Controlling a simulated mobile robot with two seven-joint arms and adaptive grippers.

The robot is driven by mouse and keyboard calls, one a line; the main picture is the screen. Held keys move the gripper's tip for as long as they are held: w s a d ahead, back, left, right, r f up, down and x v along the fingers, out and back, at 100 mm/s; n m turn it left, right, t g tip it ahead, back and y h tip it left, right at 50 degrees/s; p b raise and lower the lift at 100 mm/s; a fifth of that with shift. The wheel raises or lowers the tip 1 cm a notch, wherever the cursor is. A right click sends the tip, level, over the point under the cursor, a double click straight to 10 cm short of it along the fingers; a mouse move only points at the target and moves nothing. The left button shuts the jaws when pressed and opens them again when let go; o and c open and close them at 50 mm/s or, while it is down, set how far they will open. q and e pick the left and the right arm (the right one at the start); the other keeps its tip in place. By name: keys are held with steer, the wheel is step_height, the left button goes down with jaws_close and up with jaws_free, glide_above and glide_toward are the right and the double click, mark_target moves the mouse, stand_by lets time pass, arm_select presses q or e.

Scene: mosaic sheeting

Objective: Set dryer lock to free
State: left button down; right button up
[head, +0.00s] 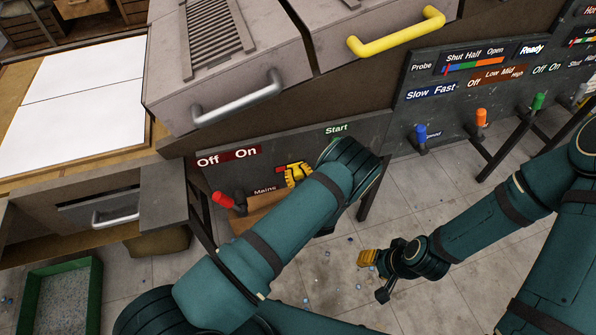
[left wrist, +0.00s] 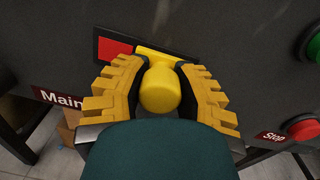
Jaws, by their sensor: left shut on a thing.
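A yellow knob (left wrist: 160,88) on a short yellow lever stands out from a dark panel in the left wrist view, in front of a red and yellow marked strip. My left gripper (head: 297,175) is shut on this knob, with one yellow finger on each side of it. In the head view my left arm and the fingers hide the knob and most of the strip. No label naming a dryer lock can be read. My right gripper (head: 376,274) hangs low over the floor, open and empty, its fingers apart.
A red-handled lever (head: 223,200) under the Off/On label stands left of my left gripper. A red Stop button (left wrist: 302,127) and a green button (left wrist: 313,48) lie right. Blue (head: 421,133), orange (head: 481,118) and green (head: 537,103) levers line the right panel. Drawer handles project above.

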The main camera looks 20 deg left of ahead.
mark_target(281, 169)
arm_select(q)
steer(key=s+a, duration=0.2)
steer(key=a, duration=0.1)
steer(key=shift+s+a+p, duration=0.15)
steer(key=shift+a+p, duration=0.05)
steer(key=shift+p, duration=0.2)
steer(key=c, duration=0.6)
jaws_free()
steer(key=shift+a, duration=0.1)
steer(key=shift+s, duration=0.1)
steer(key=v, duration=1.2)
